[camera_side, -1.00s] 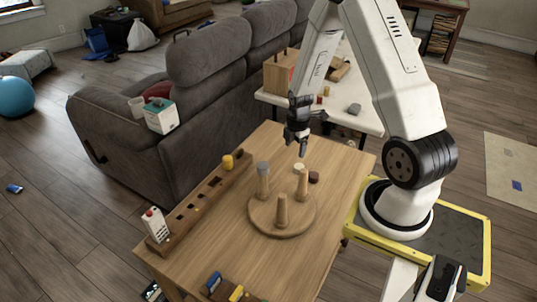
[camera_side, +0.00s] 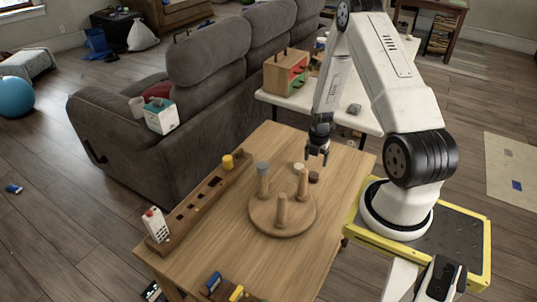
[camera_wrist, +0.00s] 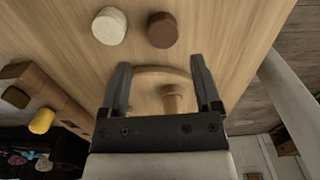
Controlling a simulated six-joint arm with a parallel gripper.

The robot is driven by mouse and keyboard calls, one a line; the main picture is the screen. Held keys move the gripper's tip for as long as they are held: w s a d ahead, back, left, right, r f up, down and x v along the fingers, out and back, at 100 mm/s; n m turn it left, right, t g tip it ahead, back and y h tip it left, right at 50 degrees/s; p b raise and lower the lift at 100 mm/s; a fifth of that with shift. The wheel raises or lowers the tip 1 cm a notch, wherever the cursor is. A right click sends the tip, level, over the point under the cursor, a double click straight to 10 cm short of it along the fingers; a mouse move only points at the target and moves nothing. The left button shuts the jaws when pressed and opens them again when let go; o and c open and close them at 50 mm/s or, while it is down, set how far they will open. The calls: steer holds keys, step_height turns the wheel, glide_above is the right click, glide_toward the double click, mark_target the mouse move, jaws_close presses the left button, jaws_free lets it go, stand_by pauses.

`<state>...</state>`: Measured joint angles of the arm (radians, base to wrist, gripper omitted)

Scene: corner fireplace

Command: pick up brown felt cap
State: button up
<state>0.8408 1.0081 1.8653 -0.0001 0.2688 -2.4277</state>
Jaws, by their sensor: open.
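In the wrist view the brown cap (camera_wrist: 162,30) and the cream cap (camera_wrist: 109,26) lie side by side on bare wood, beyond the fingertips. My gripper (camera_side: 317,160) is above the table near the brown cap, pointing down, with nothing between its fingers. In the wrist view my gripper (camera_wrist: 160,62) has its two fingers spread apart, with part of the peg stand seen between them.
The round stand (camera_side: 284,229) carries several upright pegs, one topped with a grey cap (camera_side: 262,168). A long slotted wooden rack (camera_side: 199,202) with a yellow cap (camera_side: 228,162) runs along the left edge. A white table (camera_side: 340,110) and grey sofa (camera_side: 190,110) stand behind.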

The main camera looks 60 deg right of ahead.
mark_target(314, 175)
steer(key=shift+f, duration=0.8)
steer(key=shift+f, duration=0.1)
steer(key=shift+s+a+f, duration=0.15)
steer(key=shift+f, duration=2.35)
steer(key=c, duration=0.9)
